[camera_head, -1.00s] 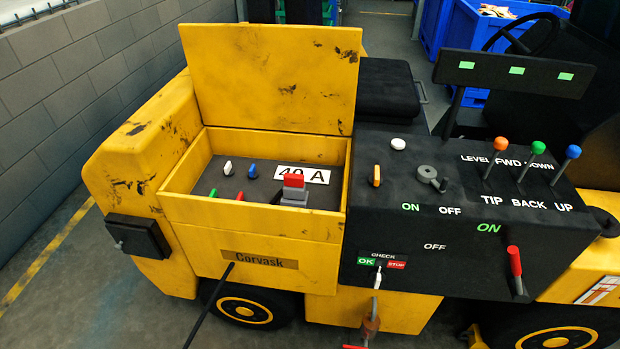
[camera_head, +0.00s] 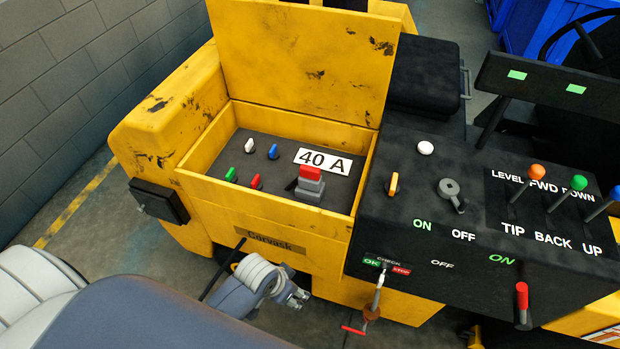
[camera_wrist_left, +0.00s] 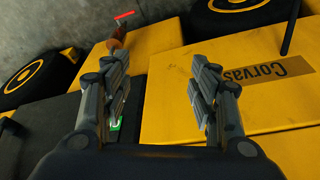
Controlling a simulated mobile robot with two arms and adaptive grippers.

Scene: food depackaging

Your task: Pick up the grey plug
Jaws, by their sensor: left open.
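In the head view, a grey block with a red top (camera_head: 310,185) sits in the open yellow box, beside the "40 A" label. A round grey piece with a short lever (camera_head: 450,191) sits on the black panel to the right. I cannot tell for sure which of them is the grey plug. My left gripper (camera_head: 299,296) is low in front of the box, below its rim and apart from both. In the left wrist view its two fingers (camera_wrist_left: 162,75) are spread with nothing between them, facing the yellow front. Neither grey piece is clear there. My right gripper is not in view.
The box (camera_head: 280,222) has a raised lid (camera_head: 300,60) behind it. Small white, blue, green and red pieces stand inside. Coloured levers (camera_head: 537,172) stand on the black panel. A red-handled brown valve (camera_head: 371,314) and a thin black rod (camera_head: 222,270) are near my gripper.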

